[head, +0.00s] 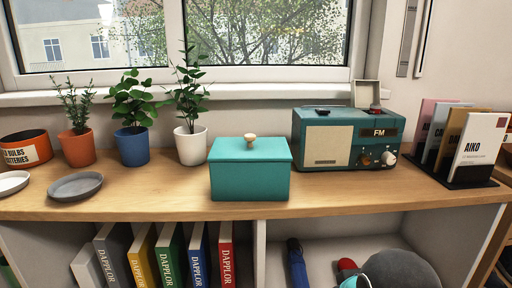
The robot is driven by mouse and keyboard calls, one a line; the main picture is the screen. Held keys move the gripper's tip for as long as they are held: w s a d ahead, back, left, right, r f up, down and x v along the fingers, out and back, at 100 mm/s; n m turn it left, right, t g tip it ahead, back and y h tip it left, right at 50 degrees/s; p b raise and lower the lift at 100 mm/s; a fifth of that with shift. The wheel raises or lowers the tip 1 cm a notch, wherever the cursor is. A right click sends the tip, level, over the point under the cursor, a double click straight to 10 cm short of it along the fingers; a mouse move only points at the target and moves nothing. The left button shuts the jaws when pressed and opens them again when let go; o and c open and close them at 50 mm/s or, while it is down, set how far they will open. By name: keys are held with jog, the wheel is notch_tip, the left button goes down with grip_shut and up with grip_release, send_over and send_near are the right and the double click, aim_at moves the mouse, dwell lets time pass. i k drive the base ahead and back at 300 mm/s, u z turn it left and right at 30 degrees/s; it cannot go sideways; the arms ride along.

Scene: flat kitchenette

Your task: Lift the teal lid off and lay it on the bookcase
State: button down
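A teal box (250,184) stands on the wooden top of the bookcase (340,197), near its front edge and about mid-picture. The teal lid (240,151) sits on the box and covers its opening. A small pale round knob (250,138) stands up from the middle of the lid. What is inside the box is hidden. My gripper does not show in the head view.
A teal radio (330,140) stands right of the box, with a card holder (470,178) further right. Potted plants (192,146) stand behind left. A grey dish (76,186) and an orange tin (26,149) are at left. Bare wood lies between dish and box.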

aim_at(250, 148)
jog(key=z, duration=1.75)
jog(key=k, duration=1.25)
jog(key=u, duration=2.05)
jog(key=i, duration=0.5)
jog(key=u, duration=0.15)
